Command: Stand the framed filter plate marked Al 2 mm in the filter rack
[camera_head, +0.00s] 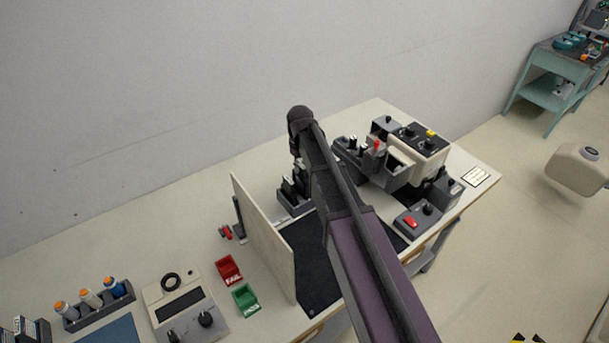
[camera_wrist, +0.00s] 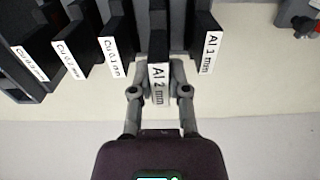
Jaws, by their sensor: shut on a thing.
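In the wrist view the framed filter plate marked Al 2 mm (camera_wrist: 160,84) is a dark frame with a white label. My gripper (camera_wrist: 161,92) is shut on it, with one finger on each side of the label. The plate lines up between the plate marked Al 1 mm (camera_wrist: 211,52) on the right and several plates marked Cu on the left. The filter rack (camera_head: 294,206) stands behind the arm on the table in the head view, mostly hidden. I cannot tell whether the Al 2 mm plate is seated in a slot. My gripper is hidden or unclear behind the arm in the head view.
An upright pale panel (camera_head: 262,240) stands left of the rack. A cream and grey machine (camera_head: 418,152) stands to the right. Red FAIL (camera_head: 229,270) and green (camera_head: 246,298) bins lie front left. A dark mat (camera_head: 308,262) lies under the arm.

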